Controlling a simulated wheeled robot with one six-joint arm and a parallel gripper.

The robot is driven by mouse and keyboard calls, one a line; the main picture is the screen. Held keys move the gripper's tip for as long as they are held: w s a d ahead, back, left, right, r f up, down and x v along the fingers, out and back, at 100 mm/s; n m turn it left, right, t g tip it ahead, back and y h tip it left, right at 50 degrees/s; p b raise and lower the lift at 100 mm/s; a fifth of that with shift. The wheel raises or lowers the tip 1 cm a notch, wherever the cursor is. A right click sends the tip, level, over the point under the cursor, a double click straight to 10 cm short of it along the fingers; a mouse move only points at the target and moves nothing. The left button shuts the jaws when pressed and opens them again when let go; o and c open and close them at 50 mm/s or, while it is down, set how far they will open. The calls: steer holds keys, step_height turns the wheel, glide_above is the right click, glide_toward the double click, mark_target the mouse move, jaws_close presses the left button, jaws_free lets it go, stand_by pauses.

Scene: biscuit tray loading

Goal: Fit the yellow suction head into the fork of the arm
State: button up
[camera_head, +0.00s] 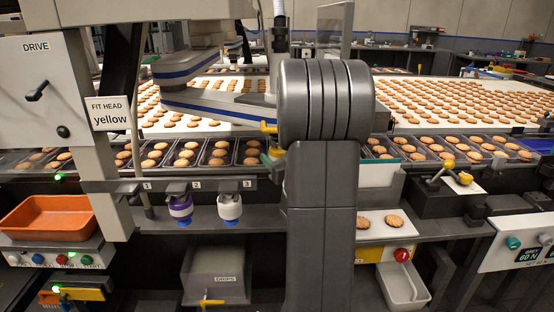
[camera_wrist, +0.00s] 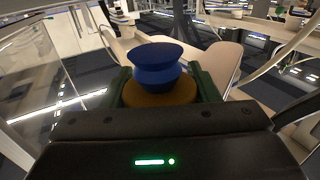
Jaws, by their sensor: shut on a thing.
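In the wrist view my gripper (camera_wrist: 163,88) has its two green fingers closed on the sides of the yellow suction head (camera_wrist: 158,95). The head looks dull amber in this light, and its blue cup (camera_wrist: 158,62) points away from the palm.
A sign (camera_head: 108,115) reads "FIT HEAD yellow". A purple head (camera_head: 180,207) and a white head (camera_head: 229,206) hang from the numbered rack (camera_head: 155,186). Trays of biscuits line the belt behind. An orange bin (camera_head: 50,216) stands at left, and a white tray (camera_head: 374,226) with two biscuits at right.

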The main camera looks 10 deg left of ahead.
steer(key=shift+w+a, duration=0.15)
steer(key=shift+w, duration=0.4)
steer(key=shift+w+a, duration=0.15)
steer(key=shift+w, duration=0.4)
steer(key=o, duration=1.3)
steer(key=shift+c, duration=0.2)
steer(key=v, duration=1.3)
steer(key=shift+s+d+b, duration=0.25)
steer(key=shift+s+b, duration=0.05)
steer(key=x, duration=1.3)
steer(key=shift+a+p, duration=0.2)
steer(key=shift+p, duration=0.1)
